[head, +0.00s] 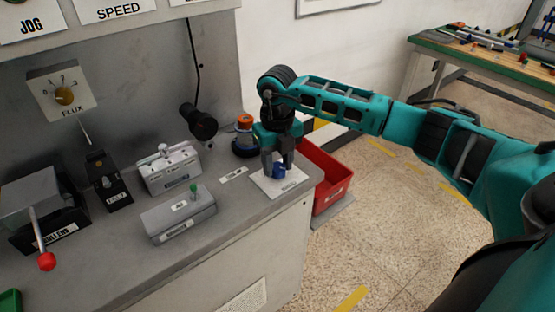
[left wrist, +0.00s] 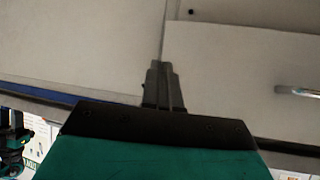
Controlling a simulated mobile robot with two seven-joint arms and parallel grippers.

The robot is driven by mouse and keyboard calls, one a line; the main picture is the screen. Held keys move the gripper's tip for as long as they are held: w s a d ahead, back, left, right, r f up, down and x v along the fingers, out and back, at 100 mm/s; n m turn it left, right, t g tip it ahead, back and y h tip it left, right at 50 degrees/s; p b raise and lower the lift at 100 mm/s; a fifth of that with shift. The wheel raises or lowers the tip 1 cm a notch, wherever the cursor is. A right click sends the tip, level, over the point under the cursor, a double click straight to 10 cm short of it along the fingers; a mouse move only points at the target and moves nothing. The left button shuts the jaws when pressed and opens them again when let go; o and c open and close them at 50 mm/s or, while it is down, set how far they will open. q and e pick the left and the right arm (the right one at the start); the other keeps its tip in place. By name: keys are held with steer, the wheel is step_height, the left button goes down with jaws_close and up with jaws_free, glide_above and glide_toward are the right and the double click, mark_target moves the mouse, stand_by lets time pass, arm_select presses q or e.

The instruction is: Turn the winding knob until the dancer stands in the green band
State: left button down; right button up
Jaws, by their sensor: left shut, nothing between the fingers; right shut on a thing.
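The blue winding knob (head: 279,171) sits on a white plate (head: 291,186) at the right end of the grey bench. My right gripper (head: 278,162) reaches down from above and is shut on the knob, its fingers hiding part of it. The plate's label is too small to read. I cannot make out the dancer or its green band in either view. My left gripper (left wrist: 165,85) is shut and empty in the left wrist view, in front of plain pale panels. It does not show in the head view.
On the bench stand a grey box with a green knob (head: 180,219), a lighter box with a lever (head: 170,170), a black switch unit (head: 108,181) and a red-tipped lever (head: 47,261). A FLUX dial (head: 63,96) is on the wall. A red bin (head: 332,180) stands beyond the bench's right edge.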

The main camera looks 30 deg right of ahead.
mark_target(277, 166)
stand_by(0.3)
steer(key=shift+r, duration=0.1)
steer(key=o, duration=1.1)
steer(key=shift+c, duration=0.2)
step_height(277, 166, up, 13)
